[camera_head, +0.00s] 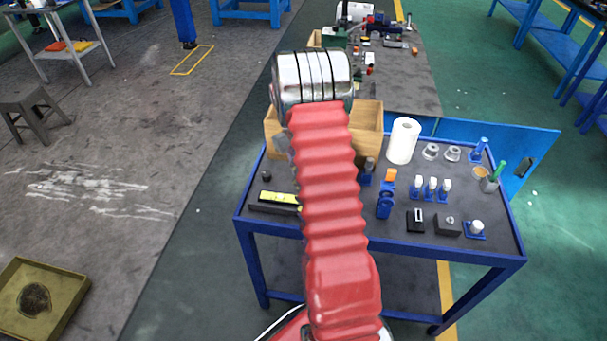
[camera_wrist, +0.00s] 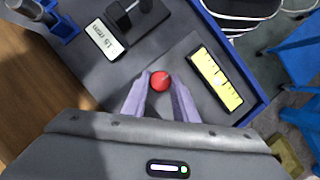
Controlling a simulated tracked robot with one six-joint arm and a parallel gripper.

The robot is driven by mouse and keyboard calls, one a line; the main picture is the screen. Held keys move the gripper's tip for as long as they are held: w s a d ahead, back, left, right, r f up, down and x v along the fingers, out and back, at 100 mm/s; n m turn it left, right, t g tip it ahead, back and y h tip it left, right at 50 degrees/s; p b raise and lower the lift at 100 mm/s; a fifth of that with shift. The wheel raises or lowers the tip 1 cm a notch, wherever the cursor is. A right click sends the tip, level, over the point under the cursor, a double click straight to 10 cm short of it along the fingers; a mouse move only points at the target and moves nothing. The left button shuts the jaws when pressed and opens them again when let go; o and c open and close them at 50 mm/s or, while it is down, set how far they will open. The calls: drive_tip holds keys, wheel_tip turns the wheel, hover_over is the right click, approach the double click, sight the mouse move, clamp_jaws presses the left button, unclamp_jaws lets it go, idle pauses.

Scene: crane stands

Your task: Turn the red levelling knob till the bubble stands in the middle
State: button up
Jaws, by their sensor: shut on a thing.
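The red knob (camera_wrist: 160,81) sits between the two purple fingers of my gripper (camera_wrist: 160,84) in the wrist view, and the gripper is shut on it. The yellow level vial (camera_wrist: 217,79) lies on a dark plate (camera_wrist: 190,60) to the right of the knob. In the head view the vial (camera_head: 280,197) is at the left of the blue bench, and my red arm hides the knob and the gripper.
A block with a white label (camera_wrist: 103,40) stands left of the plate in the wrist view. The bench (camera_head: 400,252) also bears a wooden box (camera_head: 367,117), a white roll (camera_head: 403,141) and several small fixtures on its right. The bench's blue edge lies close beyond the vial.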

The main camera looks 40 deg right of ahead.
drive_tip(key=shift+s+n+h, duration=0.1)
drive_tip(key=shift+n+h, duration=0.4)
drive_tip(key=shift+n, duration=0.7)
drive_tip(key=o, duration=1)
drive_tip(key=v, duration=1.3)
drive_tip(key=shift+r, duration=0.3)
drive_tip(key=shift+w, duration=0.2)
